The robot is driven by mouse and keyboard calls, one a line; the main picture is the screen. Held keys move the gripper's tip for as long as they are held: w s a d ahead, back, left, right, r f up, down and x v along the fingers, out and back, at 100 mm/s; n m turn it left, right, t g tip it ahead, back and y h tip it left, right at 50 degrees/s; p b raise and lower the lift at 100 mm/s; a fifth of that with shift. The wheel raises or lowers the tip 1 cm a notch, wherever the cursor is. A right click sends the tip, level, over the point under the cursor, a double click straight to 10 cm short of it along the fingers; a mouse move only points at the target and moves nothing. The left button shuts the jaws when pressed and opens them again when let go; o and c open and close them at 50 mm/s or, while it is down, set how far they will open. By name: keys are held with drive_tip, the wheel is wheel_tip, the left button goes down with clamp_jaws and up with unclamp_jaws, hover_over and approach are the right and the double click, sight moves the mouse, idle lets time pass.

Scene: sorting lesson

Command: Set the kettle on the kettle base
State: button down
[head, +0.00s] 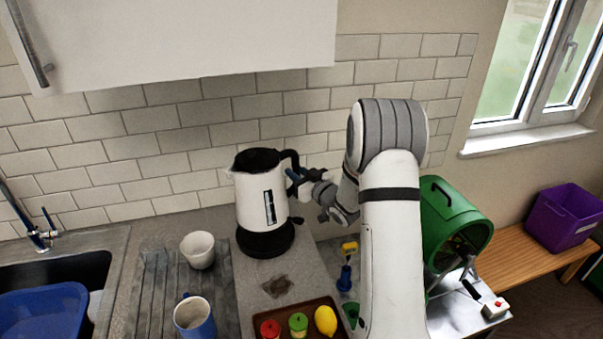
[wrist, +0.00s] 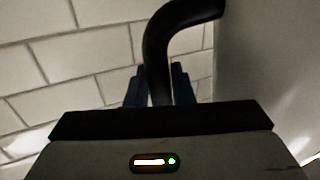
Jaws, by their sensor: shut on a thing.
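The white kettle (head: 261,199) with a black lid and black handle stands upright at the back of the worktop in the head view. The black kettle base (head: 265,241) is directly under it. The kettle looks to be on or just over the base; I cannot tell whether they touch. My gripper (head: 297,181) is at the kettle's right side, at the handle. In the wrist view my gripper (wrist: 160,86) has its two blue fingers on either side of the black handle (wrist: 157,50), shut on it. The kettle's body fills the right of that view.
A white cup (head: 198,249) and a blue-and-white mug (head: 194,316) stand left of the kettle. A green drum (head: 455,222) stands right of my arm. Tiled wall is close behind.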

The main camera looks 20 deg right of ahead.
drive_tip(key=shift+w+a+f, duration=0.1)
drive_tip(key=shift+a, duration=0.05)
drive_tip(key=shift+d+f+b, duration=0.15)
drive_tip(key=shift+f+b, duration=0.4)
drive_tip(key=shift+f, duration=0.8)
drive_tip(key=shift+d+f+b, duration=0.1)
drive_tip(key=shift+f+b, duration=0.45)
drive_tip(key=shift+f, duration=0.75)
drive_tip(key=shift+s+a+b, duration=0.1)
drive_tip(key=shift+s+b, duration=0.15)
drive_tip(key=shift+b, duration=0.7)
drive_tip(key=shift+f+b, duration=0.6)
drive_tip(key=shift+b, duration=0.05)
drive_tip(key=c, duration=1.5)
unclamp_jaws()
drive_tip(key=shift+c, duration=0.2)
drive_tip(key=b+v, duration=0.3)
drive_tip(key=v, duration=0.8)
